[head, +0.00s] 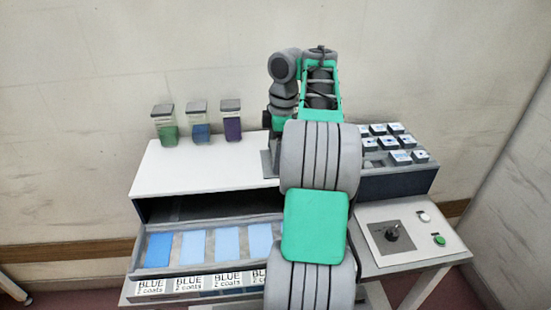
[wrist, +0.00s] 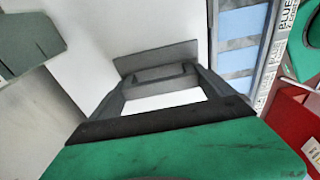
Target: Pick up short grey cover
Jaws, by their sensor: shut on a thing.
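In the wrist view my gripper (wrist: 160,77) is shut on a grey piece that I take to be the short grey cover (wrist: 157,55). A flat grey plate of it shows just beyond the fingertips, with white surface around it. In the head view my arm hides the gripper. A small grey panel (head: 268,163) shows just left of my arm, at the right end of the white top; it looks like the same cover. I cannot tell whether the cover touches the white top or is clear of it.
Below, a pulled-out drawer (head: 190,268) holds several blue panels (head: 193,246). At right are a rack of small blocks (head: 400,183) and a control panel (head: 410,237) with a knob.

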